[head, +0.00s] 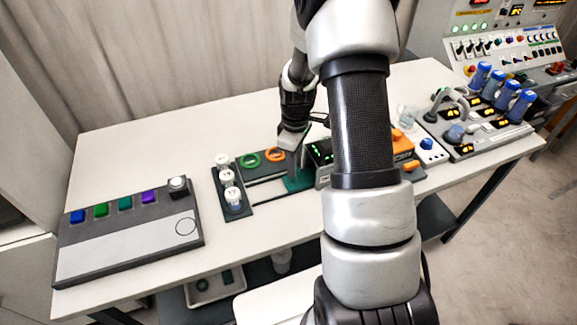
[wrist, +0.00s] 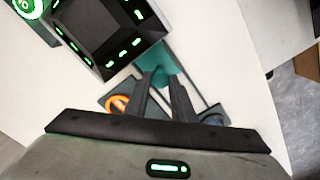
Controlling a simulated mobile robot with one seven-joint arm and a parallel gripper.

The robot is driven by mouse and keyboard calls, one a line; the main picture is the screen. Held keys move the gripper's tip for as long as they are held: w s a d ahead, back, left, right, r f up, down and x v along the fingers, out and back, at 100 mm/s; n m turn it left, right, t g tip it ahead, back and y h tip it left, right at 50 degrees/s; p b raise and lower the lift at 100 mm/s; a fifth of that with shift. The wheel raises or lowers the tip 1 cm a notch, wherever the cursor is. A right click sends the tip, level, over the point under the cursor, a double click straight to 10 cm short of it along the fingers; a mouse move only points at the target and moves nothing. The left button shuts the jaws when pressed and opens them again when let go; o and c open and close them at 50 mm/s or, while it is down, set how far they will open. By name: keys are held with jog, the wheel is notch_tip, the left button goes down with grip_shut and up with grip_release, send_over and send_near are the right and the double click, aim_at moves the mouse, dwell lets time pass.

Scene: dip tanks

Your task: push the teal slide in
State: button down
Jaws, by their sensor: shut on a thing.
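The teal slide (head: 298,184) sticks out to the left of a dark box with green lights (head: 320,152). It also shows in the wrist view as a teal block (wrist: 165,58) beside that box (wrist: 108,30). My gripper (head: 294,172) comes down onto the slide from above. In the wrist view my gripper's two dark fingers (wrist: 160,76) reach to the teal block and are shut on it. The fingers hide part of the slide, and my arm hides the right part of the box in the head view.
A dark rack with white-capped vials (head: 230,186) and green and orange rings (head: 250,160) lie left of the slide. A grey button panel (head: 128,232) is at far left. An orange device (head: 403,145) and a console with blue bottles (head: 480,75) are at right. The front table strip is clear.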

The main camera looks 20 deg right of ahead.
jog(key=shift+d, duration=0.25)
jog(key=c, duration=1.5)
grip_release()
jog(key=shift+d, duration=0.1)
jog(key=shift+r, duration=0.55)
notch_tip(320, 180, up, 16)
jog(key=shift+r, duration=0.2)
